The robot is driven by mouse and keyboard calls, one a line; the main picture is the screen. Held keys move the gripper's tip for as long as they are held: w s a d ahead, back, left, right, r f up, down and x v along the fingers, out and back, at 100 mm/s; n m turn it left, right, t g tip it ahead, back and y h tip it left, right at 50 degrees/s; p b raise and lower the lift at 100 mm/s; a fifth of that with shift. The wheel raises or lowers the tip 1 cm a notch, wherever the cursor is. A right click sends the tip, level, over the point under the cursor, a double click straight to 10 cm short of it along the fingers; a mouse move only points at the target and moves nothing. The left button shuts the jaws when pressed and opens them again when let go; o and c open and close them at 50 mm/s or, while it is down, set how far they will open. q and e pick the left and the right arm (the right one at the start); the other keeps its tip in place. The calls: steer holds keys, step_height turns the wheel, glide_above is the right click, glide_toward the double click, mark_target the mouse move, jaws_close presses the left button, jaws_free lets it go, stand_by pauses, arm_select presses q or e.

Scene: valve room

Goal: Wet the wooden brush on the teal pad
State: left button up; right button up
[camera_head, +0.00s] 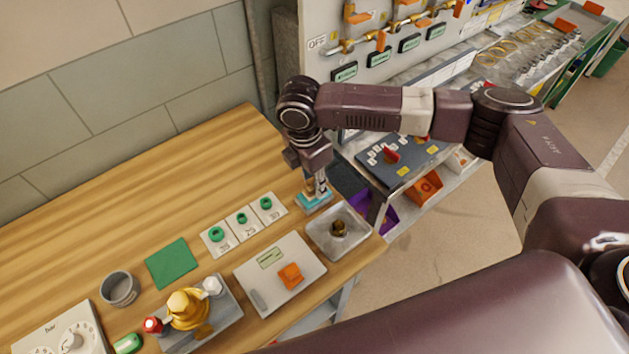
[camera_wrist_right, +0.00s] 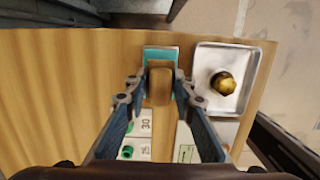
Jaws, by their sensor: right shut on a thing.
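The teal pad (camera_head: 315,200) lies on the wooden table near its far right edge, and its far part shows in the right wrist view (camera_wrist_right: 161,53). My right gripper (camera_head: 316,186) points down above the pad. It is shut on the wooden brush, a tan block between the fingers in the right wrist view (camera_wrist_right: 160,86). The brush is over the pad, and in the head view it is mostly hidden by the fingers. I cannot tell for sure whether the brush touches the pad. My left gripper is not in view.
A metal tray (camera_head: 355,238) with a brass part (camera_head: 338,228) stands right beside the pad. Several white cards with green rings (camera_head: 242,218), a green mat (camera_head: 172,263) and a grey board with an orange piece (camera_head: 291,275) lie nearer. The table's left part is clear.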

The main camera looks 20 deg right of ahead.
steer(key=shift+f, duration=0.85)
stand_by(0.6)
steer(key=shift+s+f, duration=0.15)
stand_by(2.1)
steer(key=shift+p, duration=0.4)
step_height(320, 180, up, 7)
steer(key=p, duration=0.7)
steer(key=shift+r+p, duration=0.2)
steer(key=shift+p, duration=0.2)
steer(key=shift+f, duration=0.1)
